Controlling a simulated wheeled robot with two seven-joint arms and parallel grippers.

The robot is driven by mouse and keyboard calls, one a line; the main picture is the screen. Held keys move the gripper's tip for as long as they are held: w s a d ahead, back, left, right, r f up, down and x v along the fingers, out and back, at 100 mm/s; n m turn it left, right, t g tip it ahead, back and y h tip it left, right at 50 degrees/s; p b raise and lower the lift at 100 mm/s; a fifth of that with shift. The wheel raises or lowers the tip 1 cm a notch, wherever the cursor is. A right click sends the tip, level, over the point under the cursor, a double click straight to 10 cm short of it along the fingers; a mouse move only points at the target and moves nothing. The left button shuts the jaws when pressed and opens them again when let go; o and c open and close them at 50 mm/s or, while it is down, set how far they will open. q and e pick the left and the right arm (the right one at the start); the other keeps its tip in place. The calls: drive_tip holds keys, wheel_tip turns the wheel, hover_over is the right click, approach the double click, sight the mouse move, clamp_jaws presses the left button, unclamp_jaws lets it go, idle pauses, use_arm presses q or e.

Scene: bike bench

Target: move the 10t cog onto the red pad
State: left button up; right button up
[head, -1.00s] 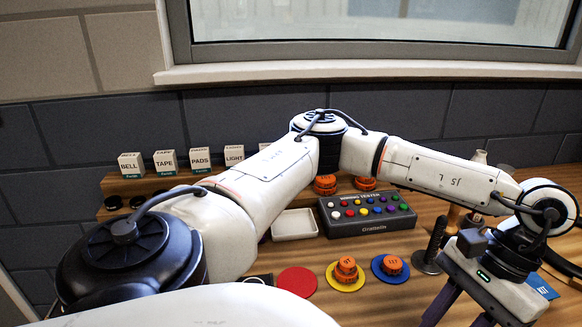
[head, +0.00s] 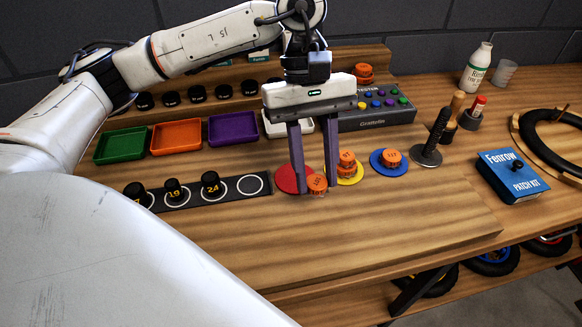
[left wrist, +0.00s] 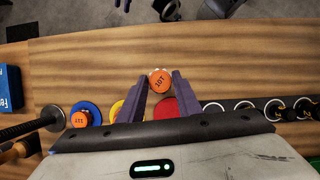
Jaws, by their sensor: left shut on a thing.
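The orange 10t cog (head: 317,182) is between the fingertips of my left gripper (head: 317,186), which is shut on it. In the left wrist view the cog (left wrist: 160,80) shows its "10T" label up. The red pad (head: 285,178) lies on the bench, partly hidden behind the gripper's fingers. It also shows in the left wrist view (left wrist: 167,108). The cog is at the near right side of the red pad; I cannot tell its height above the bench.
A yellow pad (head: 352,180) with stacked orange cogs (head: 347,160) is just right of the gripper. A blue pad (head: 375,163) bears another cog (head: 391,157). A black strip with numbered parts (head: 210,184) lies left. The bench front is clear.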

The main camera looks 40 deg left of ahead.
use_arm(q)
drive_tip(key=w+a+r+n+t+b, duration=0.1)
drive_tip(key=a+r+n+t, duration=0.15)
drive_tip(key=n, duration=0.45)
drive_tip(key=w+a+r+n+t+b, duration=0.1)
drive_tip(key=w+a+r+n+t, duration=0.15)
drive_tip(key=n, duration=0.55)
drive_tip(key=n+t+y, duration=0.1)
drive_tip(key=n, duration=0.1)
hover_over(291, 178)
wheel_tip(291, 178, down, 6)
drive_tip(key=shift+b, duration=0.35)
wheel_tip(291, 178, down, 4)
drive_tip(key=shift+f, duration=0.1)
drive_tip(key=shift+f+b, duration=0.1)
drive_tip(key=shift+b, duration=0.2)
drive_tip(key=o, duration=1)
drive_tip(key=shift+o, duration=0.2)
